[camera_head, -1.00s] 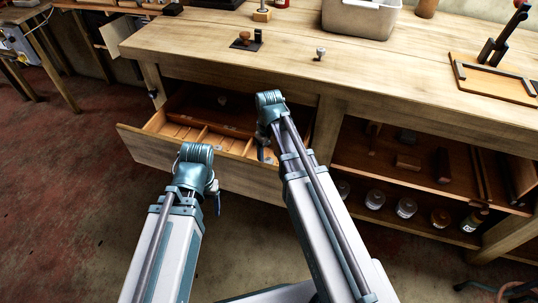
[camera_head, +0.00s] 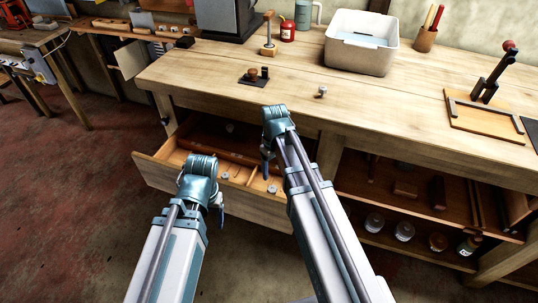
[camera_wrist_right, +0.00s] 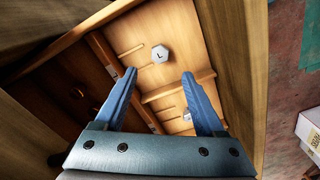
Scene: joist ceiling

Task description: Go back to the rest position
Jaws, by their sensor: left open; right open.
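My left gripper (camera_head: 216,198) hangs in front of the open drawer's (camera_head: 160,174) front panel in the head view, mostly hidden behind its wrist; nothing shows in it. My right gripper (camera_head: 267,168) points down over the drawer, partly hidden by its arm. In the right wrist view its two blue fingers (camera_wrist_right: 160,82) are spread with nothing between them. Below them is the drawer's wooden inside (camera_wrist_right: 185,60), with a pale hexagonal piece marked L (camera_wrist_right: 160,53) and another pale piece (camera_wrist_right: 187,115) near the right finger.
The workbench (camera_head: 400,95) stands over the drawer. On it are a grey bin (camera_head: 361,55), a small dark stand (camera_head: 254,78), a small metal knob-like piece (camera_head: 321,92) and a board with a lever (camera_head: 488,115). The floor at left (camera_head: 60,220) is clear.

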